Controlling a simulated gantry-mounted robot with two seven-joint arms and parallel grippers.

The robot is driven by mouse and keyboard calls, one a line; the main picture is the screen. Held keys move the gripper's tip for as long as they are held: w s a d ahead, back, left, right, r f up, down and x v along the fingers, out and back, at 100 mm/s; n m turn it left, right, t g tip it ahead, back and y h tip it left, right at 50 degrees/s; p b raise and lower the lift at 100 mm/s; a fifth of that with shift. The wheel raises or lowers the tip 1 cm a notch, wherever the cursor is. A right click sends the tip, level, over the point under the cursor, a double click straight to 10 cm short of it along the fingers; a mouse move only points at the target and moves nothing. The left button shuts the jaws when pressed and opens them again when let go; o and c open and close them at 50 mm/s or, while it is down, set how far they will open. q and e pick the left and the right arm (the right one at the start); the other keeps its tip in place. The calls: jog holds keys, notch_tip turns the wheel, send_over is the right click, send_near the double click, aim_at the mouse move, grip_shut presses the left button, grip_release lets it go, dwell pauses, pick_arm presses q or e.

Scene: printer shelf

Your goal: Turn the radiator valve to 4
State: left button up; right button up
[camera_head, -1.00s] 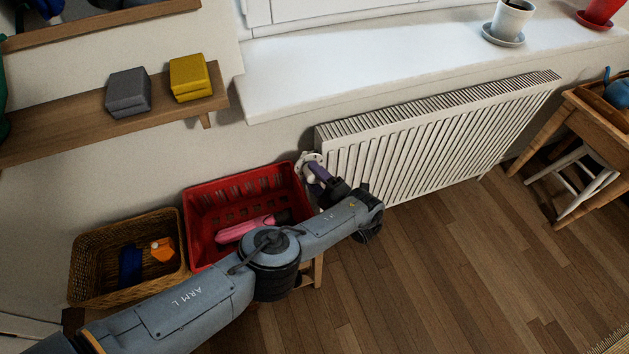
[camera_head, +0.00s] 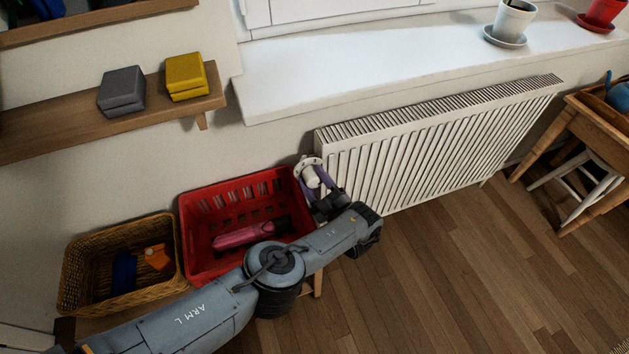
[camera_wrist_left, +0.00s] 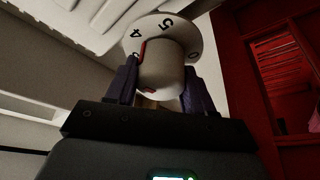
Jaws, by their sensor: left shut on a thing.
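The radiator valve (camera_head: 311,178) is a white knob with a numbered disc, at the left end of the white radiator (camera_head: 430,148). In the left wrist view the valve knob (camera_wrist_left: 163,68) fills the space between my purple fingers. Its disc shows 4, 5 and 0, and a red mark lies on the knob's left side, just below the 4. My left gripper (camera_head: 318,184) is shut on the valve knob, one finger on each side. It also shows in the left wrist view (camera_wrist_left: 160,85). My right gripper is not in view.
A red crate (camera_head: 192,225) with a pink thing (camera_head: 245,236) stands just left of the valve, close to my left arm. A wicker basket (camera_head: 75,290) stands further left. The windowsill (camera_head: 360,70) juts out above.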

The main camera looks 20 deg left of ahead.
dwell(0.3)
pick_arm(q)
jog(key=o, duration=1)
jog(key=shift+a, duration=0.1)
jog(key=v, duration=1)
jog(key=shift+s+d+f+p, duration=0.1)
jog(key=shift+s+d+p, duration=0.2)
jog(key=shift+p, duration=0.1)
